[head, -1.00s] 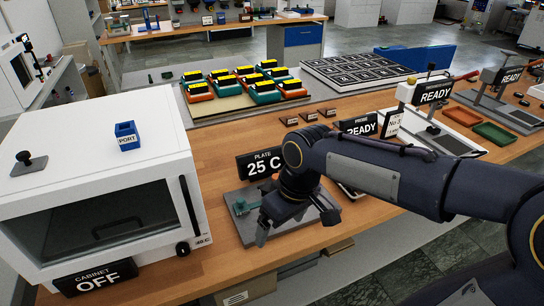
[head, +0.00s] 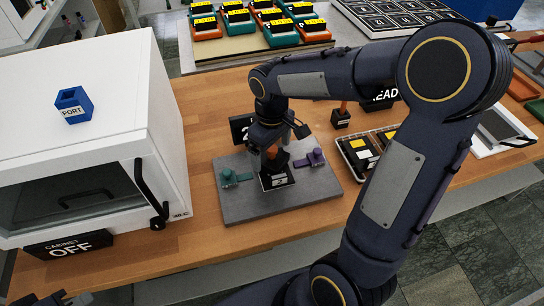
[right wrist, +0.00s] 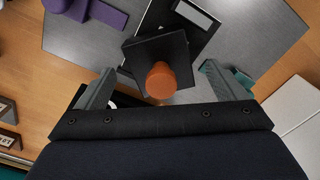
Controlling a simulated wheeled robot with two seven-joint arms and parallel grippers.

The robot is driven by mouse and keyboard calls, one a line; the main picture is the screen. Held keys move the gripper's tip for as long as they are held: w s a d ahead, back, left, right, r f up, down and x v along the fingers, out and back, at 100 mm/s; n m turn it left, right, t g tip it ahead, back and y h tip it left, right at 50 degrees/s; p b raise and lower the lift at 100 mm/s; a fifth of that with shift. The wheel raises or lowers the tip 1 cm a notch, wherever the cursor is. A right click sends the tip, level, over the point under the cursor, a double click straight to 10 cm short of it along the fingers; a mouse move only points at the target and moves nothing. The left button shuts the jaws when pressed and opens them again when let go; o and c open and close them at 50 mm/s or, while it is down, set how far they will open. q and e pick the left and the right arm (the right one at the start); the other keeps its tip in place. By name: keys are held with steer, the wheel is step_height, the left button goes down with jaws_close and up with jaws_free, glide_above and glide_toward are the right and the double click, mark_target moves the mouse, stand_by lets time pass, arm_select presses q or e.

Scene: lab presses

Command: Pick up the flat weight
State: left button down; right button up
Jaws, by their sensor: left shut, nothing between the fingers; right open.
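The weight is a dark square flat block with a round orange knob (right wrist: 160,80), lying in the right wrist view ahead of my right gripper. In the head view its dark body (head: 277,180) shows on the grey press plate (head: 240,208), with a pale label on its front. My right gripper (head: 272,146) is just above it and partly hides the knob. In the right wrist view its fingers (right wrist: 165,90) are open, apart, with the knob between them in the picture; I see no contact. My left gripper (head: 48,298) shows only as a dark piece at the bottom left edge.
A teal clamp (head: 232,177) and a purple clamp (head: 312,158) flank the weight. A white cabinet (head: 110,85) with a black door handle stands left. The wooden bench front is clear.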

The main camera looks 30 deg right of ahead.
steer(key=shift+f, duration=0.8)
steer(key=c, duration=1.9)
steer(key=shift+r, duration=0.1)
jaws_close()
steer(key=shift+r, duration=0.1)
